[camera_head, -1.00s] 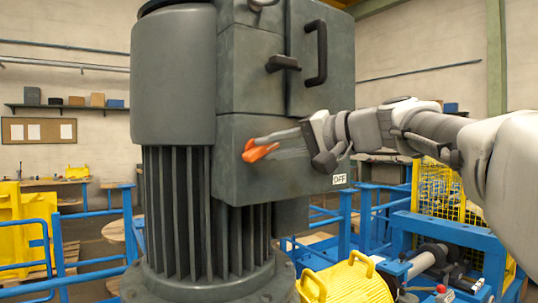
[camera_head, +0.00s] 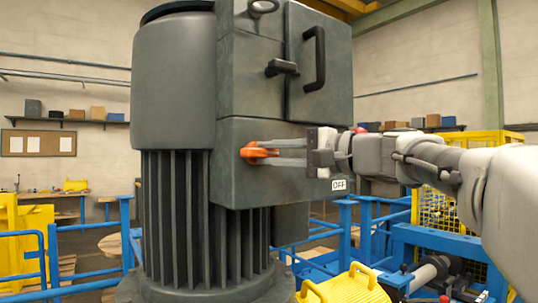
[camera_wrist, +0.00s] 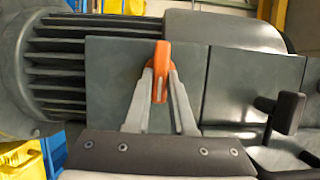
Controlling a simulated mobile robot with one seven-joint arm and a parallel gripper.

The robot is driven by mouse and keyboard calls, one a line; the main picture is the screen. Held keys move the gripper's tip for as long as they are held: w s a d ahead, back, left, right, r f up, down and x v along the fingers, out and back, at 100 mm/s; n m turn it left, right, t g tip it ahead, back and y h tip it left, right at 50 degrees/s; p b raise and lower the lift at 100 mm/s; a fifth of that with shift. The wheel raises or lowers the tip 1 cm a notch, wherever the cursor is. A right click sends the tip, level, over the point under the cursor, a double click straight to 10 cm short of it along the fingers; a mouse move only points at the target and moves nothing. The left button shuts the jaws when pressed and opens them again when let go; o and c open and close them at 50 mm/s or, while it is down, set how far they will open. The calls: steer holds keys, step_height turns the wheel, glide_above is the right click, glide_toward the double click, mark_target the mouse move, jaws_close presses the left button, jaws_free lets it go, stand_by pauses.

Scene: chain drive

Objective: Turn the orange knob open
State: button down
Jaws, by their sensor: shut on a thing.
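The orange knob (camera_head: 256,152) sits on the lower front panel of the grey motor housing (camera_head: 230,185). In the wrist view the knob (camera_wrist: 161,70) is a long orange handle between my two fingers. My gripper (camera_head: 262,152) reaches in from the right and is shut on the knob, with the fingertips at its sides. In the wrist view my gripper (camera_wrist: 160,80) has one finger on each side of the handle. A white OFF label (camera_head: 339,185) is at the panel's lower right corner. The knob's base is partly hidden by the fingers.
A black lever (camera_head: 283,67) and a black door handle (camera_head: 316,55) stick out above my gripper. Blue railings (camera_head: 345,230) and a yellow mesh guard (camera_head: 428,200) stand behind and below my arm. A yellow handled block (camera_head: 345,288) lies at the bottom.

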steer(key=c, duration=0.8)
jaws_free()
steer(key=shift+o, duration=0.2)
steer(key=b+v, duration=0.1)
steer(key=v, duration=1.6)
steer(key=shift+s+d, duration=0.2)
steer(key=shift+f, duration=0.1)
